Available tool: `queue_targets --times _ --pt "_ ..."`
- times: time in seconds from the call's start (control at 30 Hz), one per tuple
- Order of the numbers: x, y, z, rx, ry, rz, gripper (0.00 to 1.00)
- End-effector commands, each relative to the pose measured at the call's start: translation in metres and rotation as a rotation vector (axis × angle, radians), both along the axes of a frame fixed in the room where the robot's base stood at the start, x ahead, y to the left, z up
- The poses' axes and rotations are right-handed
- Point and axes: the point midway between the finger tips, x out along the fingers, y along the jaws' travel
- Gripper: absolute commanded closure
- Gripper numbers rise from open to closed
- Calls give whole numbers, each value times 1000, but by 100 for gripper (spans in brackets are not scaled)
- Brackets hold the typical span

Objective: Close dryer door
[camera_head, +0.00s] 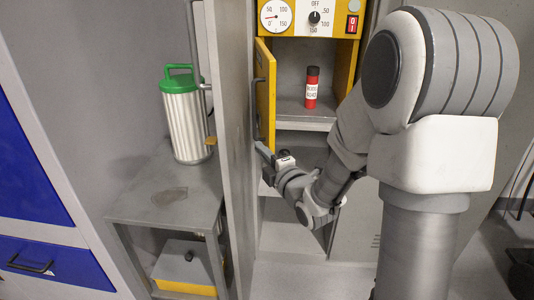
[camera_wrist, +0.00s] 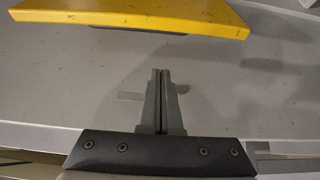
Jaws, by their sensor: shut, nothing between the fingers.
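The dryer (camera_head: 348,60) is a yellow-framed box with a gauge, a dial and a red switch above its opening. Its yellow door (camera_head: 265,97) stands open at the left side of the opening, seen nearly edge-on. A dark handle is on the door's left side. My gripper (camera_head: 261,148) is at the door's lower end; contact cannot be told. In the wrist view my gripper (camera_wrist: 161,74) is shut and empty, with its two grey fingers together. The door (camera_wrist: 130,18) crosses the top of that view, apart from the fingertips.
A red bottle (camera_head: 312,88) with a white label stands inside the dryer. A tall grey panel (camera_head: 230,130) stands left of the door. Left of it, a metal canister (camera_head: 188,120) with a green lid stands on a grey bench (camera_head: 130,208). A yellow-and-grey box (camera_head: 185,265) is below.

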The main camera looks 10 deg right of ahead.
Motion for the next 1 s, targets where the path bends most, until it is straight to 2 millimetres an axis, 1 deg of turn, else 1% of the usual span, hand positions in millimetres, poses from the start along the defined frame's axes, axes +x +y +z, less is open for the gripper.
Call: queue_targets --times 0.03,0.1,0.3,0.33,0.4,0.6,1.0 --pt "12 4 -1 2 1 1 100" --pt "26 7 0 1 0 1 100" --pt "63 17 0 2 1 0 100" --pt "60 7 0 1 1 -6 100" --pt "59 -4 0 1 1 -6 100" --pt "57 -21 0 2 1 -3 100" --pt "56 -24 0 2 1 -1 100"
